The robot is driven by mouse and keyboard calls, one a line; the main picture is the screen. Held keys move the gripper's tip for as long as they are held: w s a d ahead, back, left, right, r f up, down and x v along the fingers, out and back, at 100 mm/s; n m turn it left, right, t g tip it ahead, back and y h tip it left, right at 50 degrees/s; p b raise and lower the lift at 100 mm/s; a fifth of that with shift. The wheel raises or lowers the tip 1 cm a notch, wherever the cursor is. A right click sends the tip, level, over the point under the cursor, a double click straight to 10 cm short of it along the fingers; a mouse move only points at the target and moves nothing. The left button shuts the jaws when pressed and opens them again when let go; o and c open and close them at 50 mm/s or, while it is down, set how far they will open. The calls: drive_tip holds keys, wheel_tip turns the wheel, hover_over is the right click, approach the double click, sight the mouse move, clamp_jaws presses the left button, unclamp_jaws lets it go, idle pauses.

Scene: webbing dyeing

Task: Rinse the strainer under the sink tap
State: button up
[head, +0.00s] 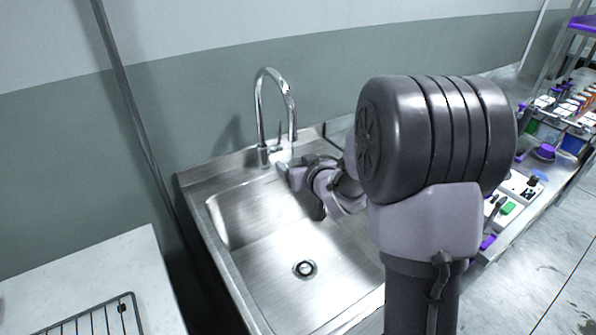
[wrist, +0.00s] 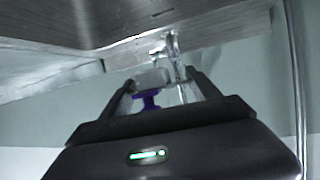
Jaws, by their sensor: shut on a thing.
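The chrome tap (head: 262,110) stands at the back of the steel sink (head: 245,265), its curved spout over the basin. My gripper (head: 290,170) is low beside the tap's base, over the back of the basin. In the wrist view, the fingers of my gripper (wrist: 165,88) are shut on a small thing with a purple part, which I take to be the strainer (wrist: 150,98). Its mesh cannot be made out, and my arm hides it in the head view. Chrome parts of the tap (wrist: 172,50) show just beyond the fingertips.
The basin floor is bare around the drain (head: 304,269). A white counter (head: 90,275) with a wire rack (head: 98,318) is at the left. A bench (head: 545,165) crowded with bottles and purple items is at the right. The wall is close behind the tap.

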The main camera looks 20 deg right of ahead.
drive_tip(key=shift+w+d, duration=0.1)
drive_tip(key=shift+d, duration=0.2)
drive_tip(key=s+d, duration=0.2)
drive_tip(key=s, duration=0.5)
drive_tip(key=shift+s+b, duration=0.35)
drive_tip(key=shift+s, duration=0.05)
idle(0.9)
drive_tip(key=s+d+r+p, duration=0.1)
drive_tip(key=s+r+p, duration=0.2)
drive_tip(key=s+r, duration=0.1)
drive_tip(key=shift+s+d+p, duration=0.15)
drive_tip(key=shift+s+p, duration=0.15)
drive_tip(key=shift+s, duration=0.1)
idle(0.4)
